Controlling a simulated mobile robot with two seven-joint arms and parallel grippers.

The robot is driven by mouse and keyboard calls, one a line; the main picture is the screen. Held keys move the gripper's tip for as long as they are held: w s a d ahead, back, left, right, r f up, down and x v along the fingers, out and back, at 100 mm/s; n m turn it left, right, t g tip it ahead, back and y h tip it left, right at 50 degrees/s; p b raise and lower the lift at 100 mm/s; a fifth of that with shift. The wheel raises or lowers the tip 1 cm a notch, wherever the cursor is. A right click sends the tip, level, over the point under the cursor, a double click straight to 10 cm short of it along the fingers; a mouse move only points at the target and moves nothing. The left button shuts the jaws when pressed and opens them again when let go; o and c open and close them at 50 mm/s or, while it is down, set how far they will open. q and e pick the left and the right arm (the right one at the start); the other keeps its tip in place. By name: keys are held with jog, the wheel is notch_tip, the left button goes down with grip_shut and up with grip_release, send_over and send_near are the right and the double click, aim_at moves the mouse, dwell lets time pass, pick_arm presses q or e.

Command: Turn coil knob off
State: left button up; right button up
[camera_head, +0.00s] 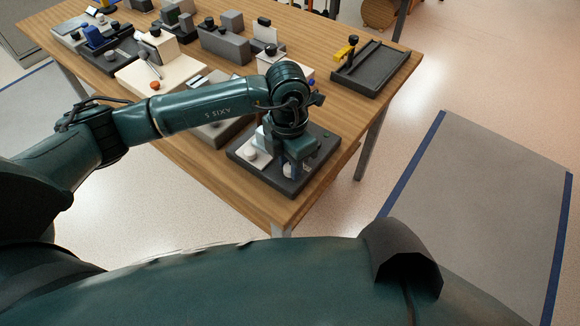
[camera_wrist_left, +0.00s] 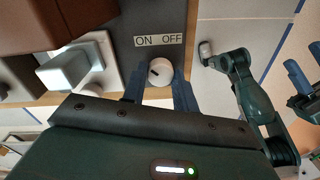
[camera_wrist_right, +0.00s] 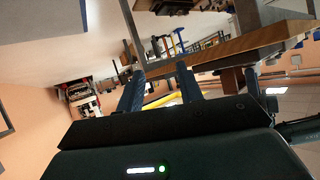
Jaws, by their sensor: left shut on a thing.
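The coil knob (camera_wrist_left: 159,71) is a round white dial with a dark mark on the left part of its face. It sits on a dark base (camera_head: 263,178), just below a white label (camera_wrist_left: 158,40) reading ON at left and OFF at right. The mark seems to lean toward the ON side. My left gripper (camera_wrist_left: 159,80) is shut on the knob, one blue finger on each side. In the head view my left gripper (camera_head: 298,160) points down at the base's front corner and mostly hides the knob. My right gripper (camera_wrist_right: 160,84) is open and empty, away from the base.
A white block (camera_wrist_left: 70,65) stands on the same base, left of the knob. The wooden table (camera_head: 180,155) holds several other devices behind, including a dark tray (camera_head: 370,70) with a yellow-marked part. Open floor (camera_head: 330,210) lies beyond the table's right edge.

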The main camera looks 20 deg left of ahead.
pick_arm(q)
jog(key=shift+f+m+b, duration=0.2)
jog(key=shift+m+b, duration=0.55)
jog(key=shift+m, duration=0.25)
jog(key=shift+m+b, duration=1.3)
jog(key=shift+m, duration=0.1)
jog(key=shift+m+b, duration=1.05)
jog(key=shift+m, duration=0.05)
jog(key=shift+r+m+b, duration=0.1)
jog(key=shift+m+b, duration=0.6)
jog(key=shift+m, duration=0.1)
jog(key=shift+m+b, duration=0.3)
jog(key=shift+m, duration=0.1)
pick_arm(e)
jog(key=shift+s+d+f+m+t, duration=0.3)
jog(key=shift+s+d+t, duration=0.2)
jog(key=shift+d+t, duration=0.45)
pick_arm(q)
jog(key=shift+r, duration=0.1)
pick_arm(e)
jog(key=shift+a+t, duration=0.15)
jog(key=shift+t, duration=0.2)
jog(key=shift+s, duration=0.15)
